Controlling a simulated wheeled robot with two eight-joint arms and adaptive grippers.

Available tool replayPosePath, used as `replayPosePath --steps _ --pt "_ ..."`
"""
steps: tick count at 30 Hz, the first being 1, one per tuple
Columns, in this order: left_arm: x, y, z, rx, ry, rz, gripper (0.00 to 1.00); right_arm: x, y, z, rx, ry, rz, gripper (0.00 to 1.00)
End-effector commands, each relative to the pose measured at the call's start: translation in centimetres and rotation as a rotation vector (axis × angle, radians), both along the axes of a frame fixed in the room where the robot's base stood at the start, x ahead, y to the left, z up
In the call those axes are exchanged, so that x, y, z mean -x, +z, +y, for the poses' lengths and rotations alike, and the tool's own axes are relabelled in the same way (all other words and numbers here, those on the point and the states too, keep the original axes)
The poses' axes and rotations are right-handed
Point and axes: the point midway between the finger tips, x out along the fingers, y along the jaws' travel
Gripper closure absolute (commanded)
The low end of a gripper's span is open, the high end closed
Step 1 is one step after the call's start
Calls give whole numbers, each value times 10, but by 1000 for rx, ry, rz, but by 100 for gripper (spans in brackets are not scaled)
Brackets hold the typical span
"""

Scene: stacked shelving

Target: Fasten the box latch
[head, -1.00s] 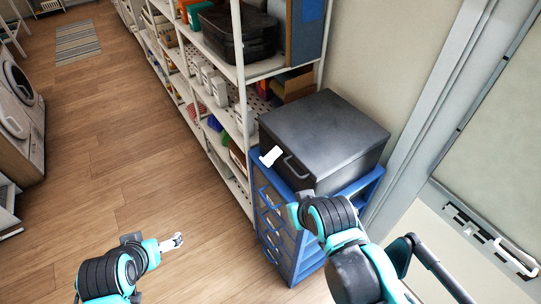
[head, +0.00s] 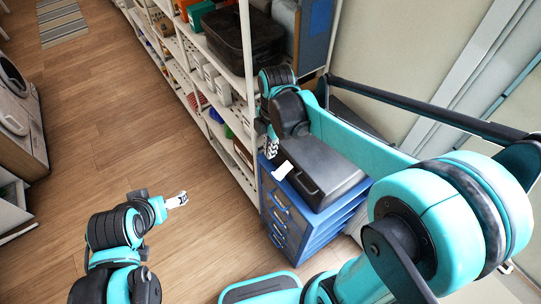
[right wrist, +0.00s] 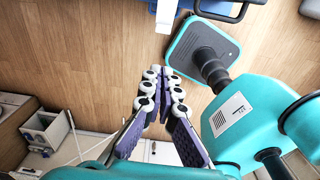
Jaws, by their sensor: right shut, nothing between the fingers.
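The dark grey box (head: 338,182) sits with its lid down on the blue drawer unit (head: 284,238). Its white latch (head: 282,171) sticks out at the front left edge. A white piece that looks like the latch shows at the top of the right wrist view (right wrist: 166,16). My right gripper (head: 272,150) is shut and empty, pointing down just beyond the latch and apart from it. In the right wrist view its fingertips (right wrist: 165,76) are together. My left gripper (head: 178,200) is low at left, away from the box; its jaws are too small to read. My right arm hides the box's back.
A white shelf rack (head: 247,70) with several items stands left of and behind the box. A black case (head: 243,38) lies on its upper shelf. A wall closes the right side. The wooden floor (head: 120,130) at left is clear.

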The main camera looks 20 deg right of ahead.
Motion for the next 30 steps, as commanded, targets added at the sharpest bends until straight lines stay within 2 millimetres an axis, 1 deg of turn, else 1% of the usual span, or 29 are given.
replayPosePath --steps 1,4,14,17,20,30 --pt "0 4 0 0 0 0 10 -2 3 1 0 31 9 100" --pt "0 5 0 0 0 0 10 -3 2 2 -1 66 18 100" --pt "0 4 0 0 0 0 10 -3 0 2 -1 69 18 100" --pt "0 3 0 0 0 0 10 -3 -6 2 -1 69 18 100" --pt "0 0 0 0 0 0 10 -3 -19 3 -1 69 17 100" --pt "0 -12 0 0 0 0 10 -1 -91 7 -1 68 17 100"
